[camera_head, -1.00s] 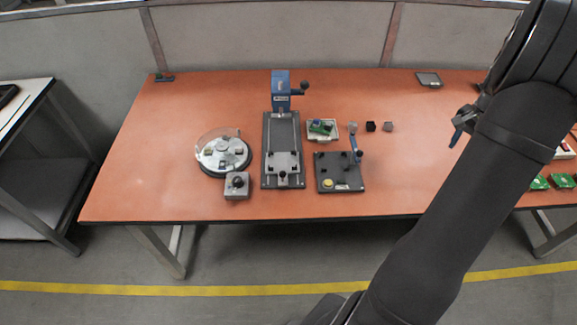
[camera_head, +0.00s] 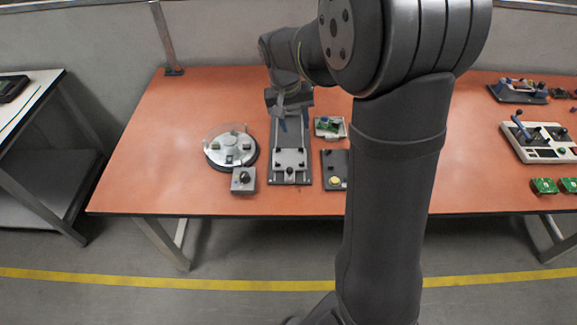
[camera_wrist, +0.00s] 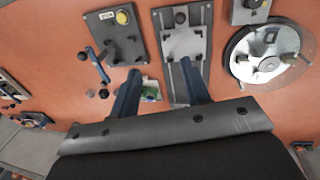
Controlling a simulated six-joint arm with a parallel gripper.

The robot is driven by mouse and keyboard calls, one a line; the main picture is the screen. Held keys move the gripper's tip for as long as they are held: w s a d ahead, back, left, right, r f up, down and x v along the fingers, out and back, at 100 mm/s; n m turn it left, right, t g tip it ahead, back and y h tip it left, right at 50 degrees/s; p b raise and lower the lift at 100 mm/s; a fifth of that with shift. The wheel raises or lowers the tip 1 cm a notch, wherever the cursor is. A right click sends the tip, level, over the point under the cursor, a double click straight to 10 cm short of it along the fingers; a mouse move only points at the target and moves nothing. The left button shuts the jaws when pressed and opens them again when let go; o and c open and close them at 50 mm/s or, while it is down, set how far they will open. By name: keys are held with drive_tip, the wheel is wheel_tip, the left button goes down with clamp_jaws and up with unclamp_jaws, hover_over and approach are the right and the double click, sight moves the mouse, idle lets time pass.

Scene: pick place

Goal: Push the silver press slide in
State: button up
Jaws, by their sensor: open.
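The silver press slide (camera_head: 290,158) sits at the near end of the press's dark rail bed (camera_head: 289,182), with dark knobs on it. It also shows at the top of the wrist view (camera_wrist: 184,43). My gripper (camera_head: 293,124) is over the press bed, on the far side of the slide and apart from it in the picture. In the wrist view its two blue fingers (camera_wrist: 160,70) are spread with nothing between them. The blue press head is hidden behind my gripper and arm.
A round silver turntable (camera_head: 231,147) and a grey knob box (camera_head: 243,180) stand left of the press. A small tray with a green part (camera_head: 329,127) and a dark fixture plate (camera_head: 333,168) stand right. The table's left area is clear.

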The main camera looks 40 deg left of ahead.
drive_tip(key=s+a+n, duration=0.1)
drive_tip(key=s+a, duration=0.1)
drive_tip(key=s, duration=0.3)
approach(289, 168)
drive_tip(key=f, duration=0.5)
drive_tip(key=w+d+f, duration=0.1)
drive_tip(key=f, duration=0.2)
drive_tip(key=shift+f, duration=0.35)
drive_tip(key=shift+c, duration=0.4)
drive_tip(key=shift+w, duration=0.1)
clamp_jaws()
